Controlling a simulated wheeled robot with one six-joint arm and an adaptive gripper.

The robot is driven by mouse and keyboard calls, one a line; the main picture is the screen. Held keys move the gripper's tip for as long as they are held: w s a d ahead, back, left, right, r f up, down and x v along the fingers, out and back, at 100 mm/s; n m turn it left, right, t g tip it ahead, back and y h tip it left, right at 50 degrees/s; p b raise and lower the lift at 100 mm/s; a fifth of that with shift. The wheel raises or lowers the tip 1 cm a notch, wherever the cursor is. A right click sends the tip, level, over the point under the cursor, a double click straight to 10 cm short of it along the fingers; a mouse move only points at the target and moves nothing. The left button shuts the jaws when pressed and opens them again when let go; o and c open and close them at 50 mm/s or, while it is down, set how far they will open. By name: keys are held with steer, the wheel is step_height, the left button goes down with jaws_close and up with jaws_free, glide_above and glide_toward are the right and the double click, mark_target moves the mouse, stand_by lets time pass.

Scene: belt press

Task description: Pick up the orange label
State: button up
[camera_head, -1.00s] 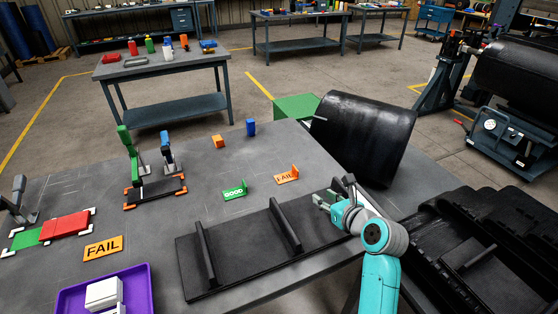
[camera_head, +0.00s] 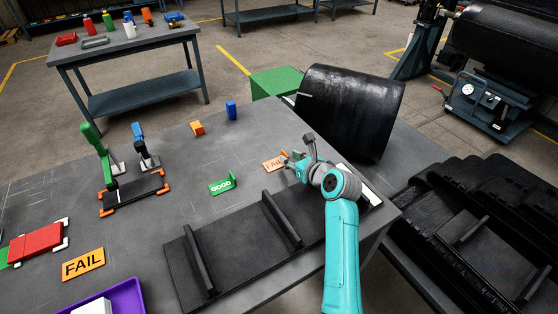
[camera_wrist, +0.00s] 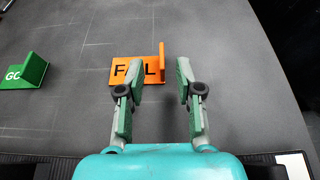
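The orange label (camera_head: 273,163) reads FAIL and stands on the grey table, partly hidden by my gripper (camera_head: 291,162). In the wrist view the label (camera_wrist: 124,72) lies with its flat face up and a raised orange flange at its right end. My gripper (camera_wrist: 159,72) is open and empty. Its two fingertips show on either side of the flange in the picture, with gaps on both sides. Whether the fingers are down at the flange's height is hard to tell. A second, flat orange FAIL plate (camera_head: 83,264) lies at the table's left.
A green GOOD label (camera_head: 222,184) sits left of the orange label; it also shows in the wrist view (camera_wrist: 24,73). A black ribbed plate (camera_head: 244,247) lies in front. A large black roll (camera_head: 350,110) stands behind. Orange (camera_head: 197,128) and blue (camera_head: 231,110) blocks stand farther back.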

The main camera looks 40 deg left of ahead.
mark_target(285, 153)
steer(key=shift+x, duration=2.4)
jaws_close()
